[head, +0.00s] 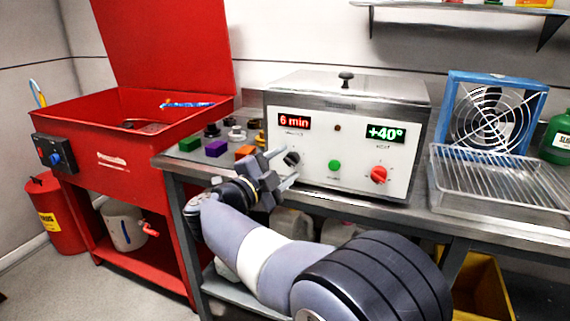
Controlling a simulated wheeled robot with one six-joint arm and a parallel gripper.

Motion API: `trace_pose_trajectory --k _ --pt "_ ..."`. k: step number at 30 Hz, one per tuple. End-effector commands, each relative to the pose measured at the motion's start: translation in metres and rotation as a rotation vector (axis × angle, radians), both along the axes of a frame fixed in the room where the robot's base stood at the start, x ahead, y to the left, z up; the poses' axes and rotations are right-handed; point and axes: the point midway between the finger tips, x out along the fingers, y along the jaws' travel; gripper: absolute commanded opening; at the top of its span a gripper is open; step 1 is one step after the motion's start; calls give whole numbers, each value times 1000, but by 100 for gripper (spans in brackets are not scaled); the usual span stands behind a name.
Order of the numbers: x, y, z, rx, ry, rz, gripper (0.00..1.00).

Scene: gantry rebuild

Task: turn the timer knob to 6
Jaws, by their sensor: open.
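The timer knob (292,158) is a small dark knob on the left of the white front panel of a steel-topped box unit (345,183). The red display (294,121) above it reads "6 min". My gripper (283,168) is open, with its fingertips just in front of and slightly below-left of the knob. I cannot tell whether a finger touches the knob. The direction of the knob's pointer is too small to read.
The panel also has a green button (334,165), a red knob (379,174) and a display (384,133) reading "+40°". Coloured blocks (216,148) and small metal parts lie left of the unit. A wire rack (490,175) and blue-framed fan (490,115) stand right.

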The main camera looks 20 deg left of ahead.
Motion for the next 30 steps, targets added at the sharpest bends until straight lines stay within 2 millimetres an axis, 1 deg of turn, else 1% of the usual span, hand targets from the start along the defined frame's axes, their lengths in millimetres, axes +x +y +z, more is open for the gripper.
trace_pose_trajectory --k 9,12,15,18,21,30 --pt "-57 23 -3 0 0 4 51" --pt "-73 29 -4 0 0 4 51" --pt "-85 34 -6 -1 -1 3 51" --pt "-91 36 -7 1 -1 1 51" --pt "-94 37 -7 1 0 0 51" --pt "-93 36 -7 1 -1 -1 51"
